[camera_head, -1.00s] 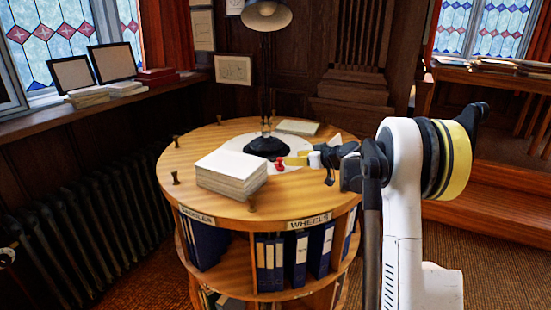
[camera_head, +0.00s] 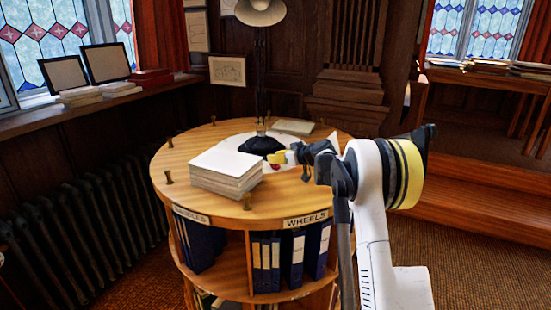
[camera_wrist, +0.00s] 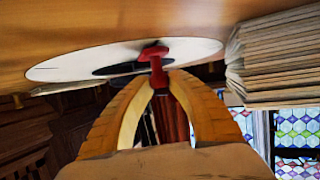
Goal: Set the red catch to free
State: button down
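The red catch (camera_wrist: 155,52) shows in the wrist view as a red knob with a short stem, in front of a pale round disc (camera_wrist: 75,64) on the wooden top. My gripper (camera_wrist: 162,77) has yellow fingers whose tips close in on both sides of the stem, so it looks shut on the catch. In the head view my gripper (camera_head: 280,157) is low over the round table, beside the lamp base. There the catch is mostly covered by the fingers. Its exact setting cannot be read.
The round table (camera_head: 285,192) carries a stack of paper (camera_head: 226,174) left of my gripper and a dark desk lamp (camera_head: 262,145) close behind it. Small brass posts stand at the table's edge. Binders (camera_head: 291,260) fill shelves below. A radiator (camera_head: 75,230) is at left.

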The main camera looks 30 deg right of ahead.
jog(key=shift+w+d+p, duration=0.2)
jog(key=shift+w+p, duration=0.35)
jog(key=shift+w, duration=1.15)
jog(key=c, duration=1.2)
grip_release()
jog(key=shift+c, duration=0.2)
jog(key=v, duration=1.2)
jog(key=shift+r, duration=0.1)
